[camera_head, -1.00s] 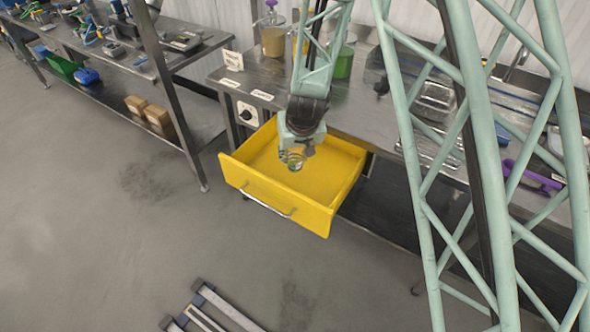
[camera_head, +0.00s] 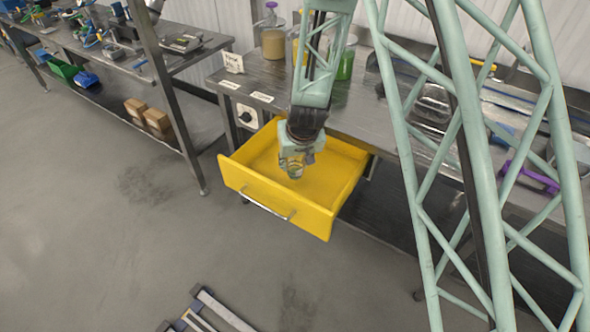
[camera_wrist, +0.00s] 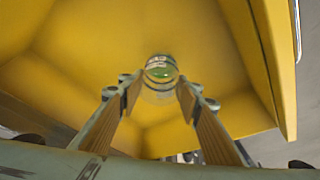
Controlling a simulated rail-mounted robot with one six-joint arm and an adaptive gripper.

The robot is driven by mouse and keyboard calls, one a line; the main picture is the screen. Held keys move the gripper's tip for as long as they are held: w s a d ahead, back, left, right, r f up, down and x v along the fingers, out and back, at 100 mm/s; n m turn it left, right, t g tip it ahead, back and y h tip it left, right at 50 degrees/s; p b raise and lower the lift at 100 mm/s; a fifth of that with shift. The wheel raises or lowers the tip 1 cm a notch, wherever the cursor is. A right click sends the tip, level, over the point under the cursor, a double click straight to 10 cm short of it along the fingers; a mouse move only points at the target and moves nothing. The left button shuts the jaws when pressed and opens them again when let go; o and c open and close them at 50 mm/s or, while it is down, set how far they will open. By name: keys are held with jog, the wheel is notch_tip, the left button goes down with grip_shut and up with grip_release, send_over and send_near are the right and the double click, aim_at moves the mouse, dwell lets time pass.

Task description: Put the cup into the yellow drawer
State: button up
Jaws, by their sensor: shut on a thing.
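The yellow drawer (camera_head: 240,183) is pulled open below the steel table, and its inside fills most of the wrist view (camera_wrist: 215,50). My gripper (camera_head: 293,172) is over the drawer, pointing down. It is shut on a small clear cup (camera_wrist: 160,72), held between the two fingertips (camera_wrist: 158,90). The cup shows something green at its end and also shows in the head view (camera_head: 295,173). I cannot tell whether the cup touches the drawer floor. No other thing is seen inside the drawer.
The steel table (camera_head: 350,118) stands behind the drawer, with jars (camera_head: 273,42) at its back. A second bench (camera_head: 190,70) stands to the left, with boxes on its lower shelf. The drawer walls stand around my gripper. The floor in front is mostly clear.

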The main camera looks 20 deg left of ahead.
jog(key=shift+f+b, duration=0.55)
jog(key=shift+f, duration=0.8)
jog(key=shift+f, duration=0.15)
jog(key=o, duration=0.9)
jog(key=shift+r, duration=0.2)
jog(key=shift+r, duration=0.25)
jog(key=shift+p+v, duration=2.5)
jog(key=shift+v, duration=3.2)
